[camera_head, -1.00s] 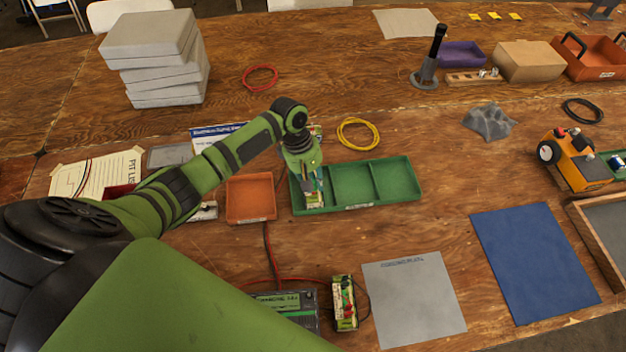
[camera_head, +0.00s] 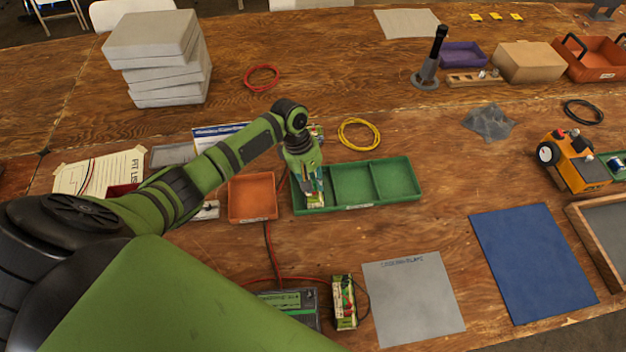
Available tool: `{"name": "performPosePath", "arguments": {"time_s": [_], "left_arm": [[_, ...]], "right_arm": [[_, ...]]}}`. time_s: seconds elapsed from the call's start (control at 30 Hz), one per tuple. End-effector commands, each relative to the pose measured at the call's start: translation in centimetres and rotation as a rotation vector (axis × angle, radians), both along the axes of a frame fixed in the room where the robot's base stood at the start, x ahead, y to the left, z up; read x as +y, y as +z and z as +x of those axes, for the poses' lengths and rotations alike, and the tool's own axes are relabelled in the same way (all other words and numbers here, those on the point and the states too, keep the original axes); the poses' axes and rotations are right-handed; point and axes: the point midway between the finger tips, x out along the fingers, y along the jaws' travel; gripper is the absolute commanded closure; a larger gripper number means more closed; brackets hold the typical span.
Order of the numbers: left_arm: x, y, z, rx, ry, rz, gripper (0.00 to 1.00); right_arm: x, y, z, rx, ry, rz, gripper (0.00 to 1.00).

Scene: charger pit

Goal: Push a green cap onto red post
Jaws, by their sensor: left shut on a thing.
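My left gripper (camera_head: 314,198) points down into the left compartment of the green tray (camera_head: 385,198). It is shut on a small battery pack (camera_head: 316,203) with a pale label. My fingers hide most of this pack. A similar pack (camera_head: 344,302), with green and red parts on its face, stands beside the charger (camera_head: 290,300) at the front of the table. A green cap and a red post are too small to make out surely on either pack. My right gripper is not in view.
An orange tray (camera_head: 252,198) stands just left of the green tray. A yellow cable coil (camera_head: 359,134) lies behind it. A grey mat (camera_head: 413,300) and a blue mat (camera_head: 534,262) lie clear at the front right. Red and black leads run to the charger.

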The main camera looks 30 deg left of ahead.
Motion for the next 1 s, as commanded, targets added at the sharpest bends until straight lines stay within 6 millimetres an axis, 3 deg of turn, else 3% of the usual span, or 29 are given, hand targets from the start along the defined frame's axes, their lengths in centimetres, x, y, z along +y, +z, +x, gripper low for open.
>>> {"name": "performPosePath", "arguments": {"time_s": [1.0], "left_arm": [[0.04,-0.28,0.05,0.0,0.0,0.0,0.91]], "right_arm": [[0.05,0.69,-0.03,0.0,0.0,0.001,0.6]]}}
